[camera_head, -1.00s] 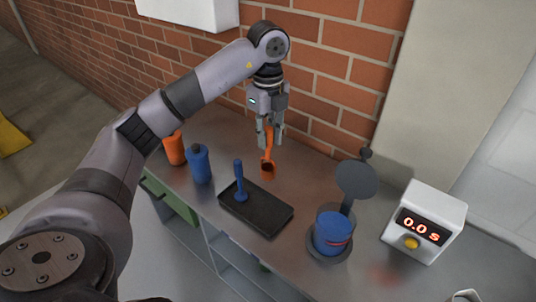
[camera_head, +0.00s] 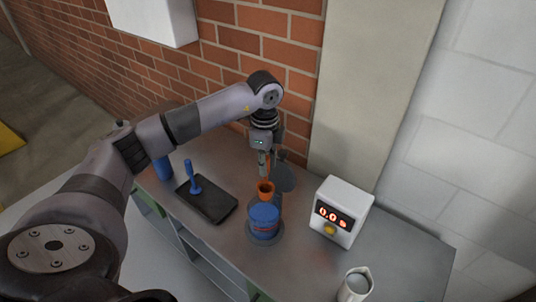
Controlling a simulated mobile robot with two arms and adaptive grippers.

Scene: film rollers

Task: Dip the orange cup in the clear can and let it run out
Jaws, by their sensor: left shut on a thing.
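My left gripper (camera_head: 264,163) is shut on the handle of the orange cup (camera_head: 265,188) and holds it upright. The cup hangs at the top of the clear can (camera_head: 264,220), which holds blue liquid. I cannot tell whether the cup is over the mouth or just inside it. The can stands on a round dark base, with its dark round lid (camera_head: 283,178) tilted open behind it. My right gripper is not in view.
A black tray (camera_head: 218,206) with a blue cup (camera_head: 195,187) stands to the left, beside a blue bottle (camera_head: 161,167). A white timer box (camera_head: 341,209) stands right of the can. A white jug (camera_head: 355,286) is at the front right. The bench between is clear.

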